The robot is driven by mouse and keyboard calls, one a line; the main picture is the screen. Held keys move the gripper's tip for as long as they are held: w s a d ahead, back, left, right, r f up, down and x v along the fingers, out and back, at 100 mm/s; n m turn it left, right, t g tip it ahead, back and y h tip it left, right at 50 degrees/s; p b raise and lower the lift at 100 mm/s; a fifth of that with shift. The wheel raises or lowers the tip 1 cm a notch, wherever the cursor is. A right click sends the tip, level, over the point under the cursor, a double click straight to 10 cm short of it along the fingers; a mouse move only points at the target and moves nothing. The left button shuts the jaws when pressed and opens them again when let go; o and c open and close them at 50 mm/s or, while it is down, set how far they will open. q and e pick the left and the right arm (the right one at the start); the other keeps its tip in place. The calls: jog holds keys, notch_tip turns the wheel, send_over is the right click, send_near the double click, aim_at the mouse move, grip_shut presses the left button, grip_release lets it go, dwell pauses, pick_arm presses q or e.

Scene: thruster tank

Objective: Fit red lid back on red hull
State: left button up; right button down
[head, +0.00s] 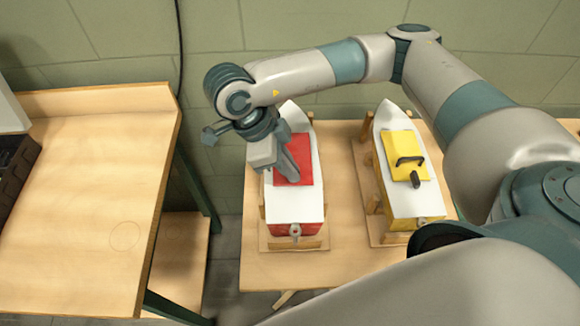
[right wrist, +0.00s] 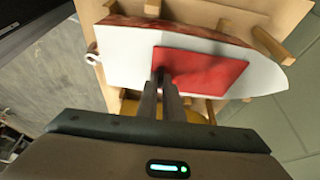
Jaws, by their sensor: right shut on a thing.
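The red hull (head: 312,229) is a boat with a white deck, upright on a wooden cradle in the head view. The red lid (head: 304,153) lies over the middle of its deck, about level with it; I cannot tell whether it is fully seated. My right gripper (head: 295,177) reaches down onto the lid and is shut on it, hiding its handle. In the right wrist view, the closed fingers (right wrist: 166,77) meet the red lid (right wrist: 205,70) near one edge, with the white deck (right wrist: 128,50) around it. My left gripper is not in view.
A second boat with a yellow lid (head: 403,152) and a black handle stands to the right on its own cradle. Both stand on a wooden table (head: 347,262).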

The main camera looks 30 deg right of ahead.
dwell(0.3)
jog(key=c, duration=1.8)
grip_release()
jog(key=shift+c, duration=0.2)
jog(key=shift+r+p, duration=2.1)
jog(key=shift+r, duration=1.9)
jog(key=shift+r, duration=0.1)
